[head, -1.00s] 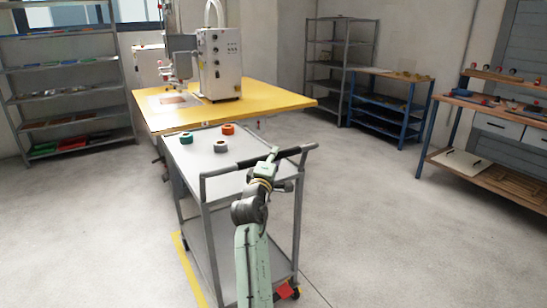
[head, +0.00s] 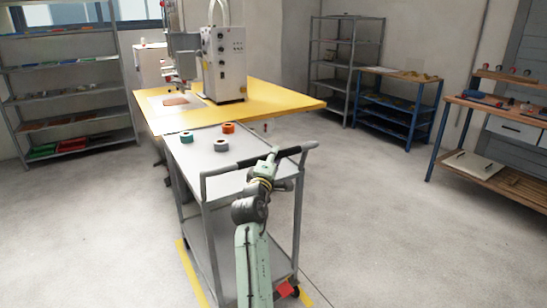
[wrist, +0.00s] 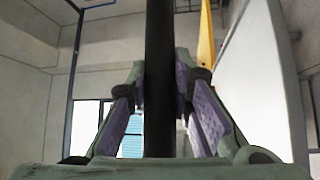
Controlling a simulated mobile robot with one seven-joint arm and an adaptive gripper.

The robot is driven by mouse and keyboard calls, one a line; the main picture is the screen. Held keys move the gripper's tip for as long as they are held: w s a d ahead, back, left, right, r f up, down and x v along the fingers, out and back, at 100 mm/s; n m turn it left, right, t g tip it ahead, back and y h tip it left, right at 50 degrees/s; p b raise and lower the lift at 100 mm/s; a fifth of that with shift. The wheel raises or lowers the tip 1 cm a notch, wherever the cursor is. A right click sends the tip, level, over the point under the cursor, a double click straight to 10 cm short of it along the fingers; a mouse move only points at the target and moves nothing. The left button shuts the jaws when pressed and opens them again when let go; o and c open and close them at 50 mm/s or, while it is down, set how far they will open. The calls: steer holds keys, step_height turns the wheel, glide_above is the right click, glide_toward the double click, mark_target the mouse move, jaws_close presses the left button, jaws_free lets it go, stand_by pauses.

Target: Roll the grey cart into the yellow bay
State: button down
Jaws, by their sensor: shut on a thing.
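The grey cart (head: 210,176) stands upright in front of me, with its far end close to the yellow-topped table. My gripper (head: 270,159) is shut on the dark push handle at the cart's near end. The wrist view shows the dark handle bar (wrist: 160,80) between the two purple-padded fingers. Yellow tape (head: 192,273) of the bay runs on the floor along the cart's left side. A short piece of yellow tape (head: 306,298) shows by its near right wheel. The rest of the bay's outline is hidden by the cart and my arm.
Green, grey and orange rolls (head: 221,145) sit on the cart's top. The yellow table (head: 275,100) bears a white machine (head: 222,62). Shelves stand at the left and back, a wooden bench (head: 515,185) at the right. Floor is clear on both sides.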

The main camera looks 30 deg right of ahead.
steer(key=c, duration=1.4)
jaws_free()
steer(key=shift+c, duration=0.2)
steer(key=v, duration=1.2)
